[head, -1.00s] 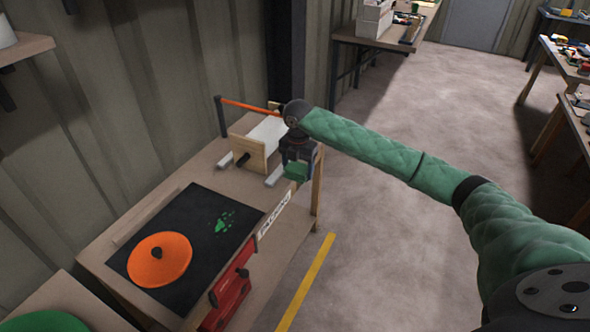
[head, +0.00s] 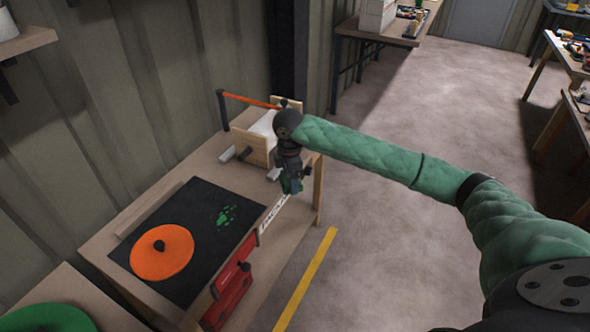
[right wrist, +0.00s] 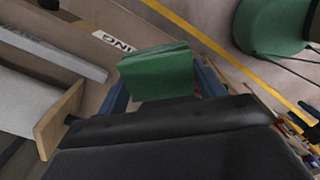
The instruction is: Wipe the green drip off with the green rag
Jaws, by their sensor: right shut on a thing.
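The green drip (head: 226,215) is a patch of small bright green splotches on the black mat (head: 205,200), which lies on the wooden bench. My right gripper (head: 293,187) is shut on the green rag (right wrist: 157,75), a folded block of cloth between the blue fingers in the right wrist view. In the head view only a little of the rag (head: 287,184) shows below the gripper. The gripper is at the bench's right end, to the right of and beyond the drip, apart from it. My left gripper is not in view.
An orange disc (head: 162,262) with a black knob lies on the mat, left of the drip. A roll stand (head: 254,148) with an orange bar stands behind at the bench's far end. A red case (head: 230,295) is below the front edge. The floor (head: 400,240) to the right is clear.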

